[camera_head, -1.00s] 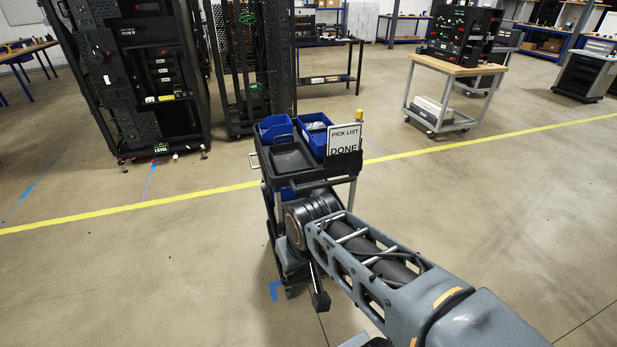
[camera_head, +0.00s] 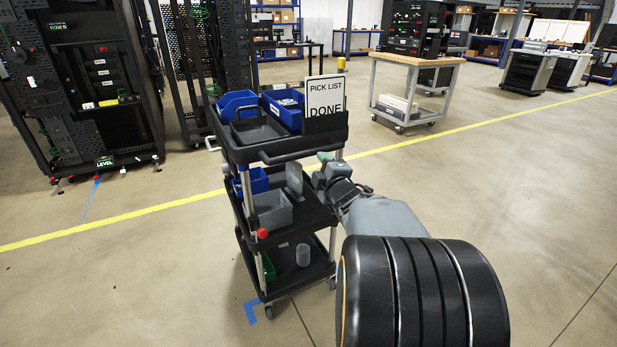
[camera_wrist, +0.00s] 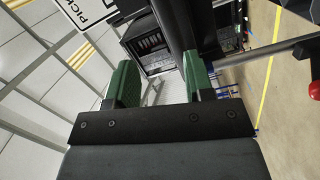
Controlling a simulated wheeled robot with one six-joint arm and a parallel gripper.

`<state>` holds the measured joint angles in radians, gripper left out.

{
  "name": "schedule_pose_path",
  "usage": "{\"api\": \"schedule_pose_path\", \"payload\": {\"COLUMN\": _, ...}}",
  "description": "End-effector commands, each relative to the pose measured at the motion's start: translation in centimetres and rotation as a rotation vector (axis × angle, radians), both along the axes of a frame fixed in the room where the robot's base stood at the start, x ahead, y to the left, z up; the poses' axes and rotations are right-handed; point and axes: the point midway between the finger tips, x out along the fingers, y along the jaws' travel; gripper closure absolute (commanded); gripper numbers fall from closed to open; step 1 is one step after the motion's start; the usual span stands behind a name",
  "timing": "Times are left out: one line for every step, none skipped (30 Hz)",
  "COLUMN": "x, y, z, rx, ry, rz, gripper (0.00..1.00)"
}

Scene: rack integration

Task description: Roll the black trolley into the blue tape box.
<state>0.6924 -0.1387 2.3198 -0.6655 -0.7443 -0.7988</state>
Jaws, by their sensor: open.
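The black trolley (camera_head: 280,151) stands upright on the floor, with three tiers and a raised handle bar on its near side. My gripper (camera_head: 322,168) is at the trolley's right near side, close below the top tray's handle. In the wrist view my gripper (camera_wrist: 160,78) is open, its green fingers apart. A dark bar (camera_wrist: 178,25) shows beyond and between them; I cannot tell whether they touch it.
Blue bins (camera_head: 236,104) and a "PICK LIST DONE" sign (camera_head: 325,97) sit on the trolley's top. Black racks (camera_head: 83,90) stand at the left. A wood-topped cart (camera_head: 417,62) stands behind right. A yellow floor line (camera_head: 130,215) crosses behind the trolley. Floor at right is open.

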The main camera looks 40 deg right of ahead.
Motion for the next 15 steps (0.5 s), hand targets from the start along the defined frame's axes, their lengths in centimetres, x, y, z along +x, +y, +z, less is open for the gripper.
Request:
{"api": "schedule_pose_path", "payload": {"x": -0.3, "y": -0.8, "z": -2.2, "rx": -0.058, "ry": -0.025, "rz": 0.015, "gripper": 0.52}}
{"api": "schedule_pose_path", "payload": {"x": -0.4, "y": -1.1, "z": -2.4, "rx": -0.091, "ry": -0.041, "rz": 0.028, "gripper": 0.52}}
{"api": "schedule_pose_path", "payload": {"x": -0.6, "y": -1.4, "z": -2.7, "rx": -0.132, "ry": -0.059, "rz": 0.043, "gripper": 0.52}}
{"api": "schedule_pose_path", "payload": {"x": -0.7, "y": -1.6, "z": -2.9, "rx": -0.158, "ry": -0.072, "rz": 0.052, "gripper": 0.52}}
{"api": "schedule_pose_path", "payload": {"x": -0.9, "y": -1.7, "z": -3.1, "rx": -0.181, "ry": -0.083, "rz": 0.061, "gripper": 0.52}}
{"api": "schedule_pose_path", "payload": {"x": -1.0, "y": -1.9, "z": -3.3, "rx": -0.206, "ry": -0.095, "rz": 0.071, "gripper": 0.52}}
{"api": "schedule_pose_path", "payload": {"x": -1.1, "y": -2.0, "z": -3.4, "rx": -0.222, "ry": -0.103, "rz": 0.077, "gripper": 0.52}}
{"api": "schedule_pose_path", "payload": {"x": -1.2, "y": -2.1, "z": -3.5, "rx": -0.235, "ry": -0.109, "rz": 0.083, "gripper": 0.52}}
{"api": "schedule_pose_path", "payload": {"x": -1.2, "y": -2.2, "z": -3.5, "rx": -0.250, "ry": -0.117, "rz": 0.089, "gripper": 0.52}}
{"api": "schedule_pose_path", "payload": {"x": -1.1, "y": -2.2, "z": -3.5, "rx": -0.259, "ry": -0.120, "rz": 0.093, "gripper": 0.52}}
{"api": "schedule_pose_path", "payload": {"x": -0.9, "y": -2.3, "z": -3.5, "rx": -0.265, "ry": -0.124, "rz": 0.096, "gripper": 0.52}}
{"api": "schedule_pose_path", "payload": {"x": -0.6, "y": -2.3, "z": -3.4, "rx": -0.271, "ry": -0.127, "rz": 0.098, "gripper": 0.52}}
{"api": "schedule_pose_path", "payload": {"x": -0.3, "y": -2.4, "z": -3.4, "rx": -0.273, "ry": -0.128, "rz": 0.100, "gripper": 0.52}}
{"api": "schedule_pose_path", "payload": {"x": 0.1, "y": -2.4, "z": -3.3, "rx": -0.274, "ry": -0.130, "rz": 0.102, "gripper": 0.52}}
{"api": "schedule_pose_path", "payload": {"x": 0.7, "y": -2.4, "z": -3.1, "rx": -0.275, "ry": -0.132, "rz": 0.102, "gripper": 0.52}}
